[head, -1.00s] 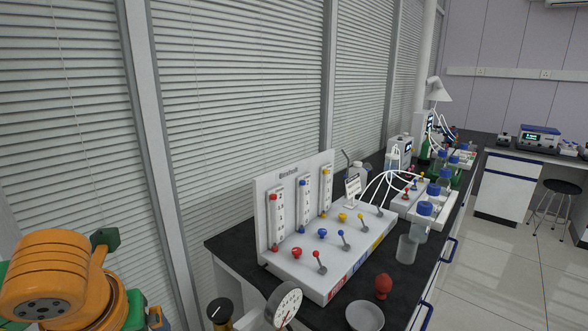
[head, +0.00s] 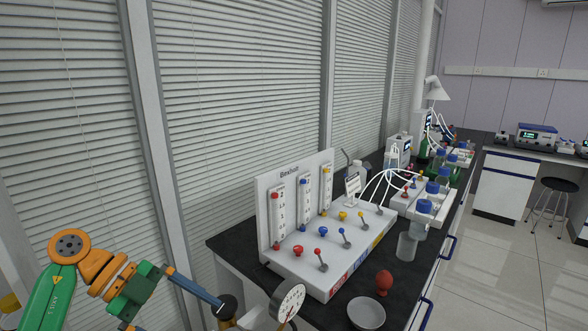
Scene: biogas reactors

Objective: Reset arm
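My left arm comes in at the lower left of the head view, with green, orange and blue parts. Its far end, with my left gripper (head: 212,300), reaches right to the black knob (head: 228,307) beside a round white pressure gauge (head: 288,302). The fingers are too small and overlapped there to show whether they are open or shut, and I cannot tell whether they touch the knob. My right gripper is out of view.
A white flow-meter panel (head: 290,172) with coloured knobs and levers stands on the black bench. A red bulb-shaped object (head: 384,283), a pale dish (head: 366,313) and a clear beaker (head: 406,247) are near its front edge. Blue-capped bottles (head: 424,206) stand farther back. Open floor lies right.

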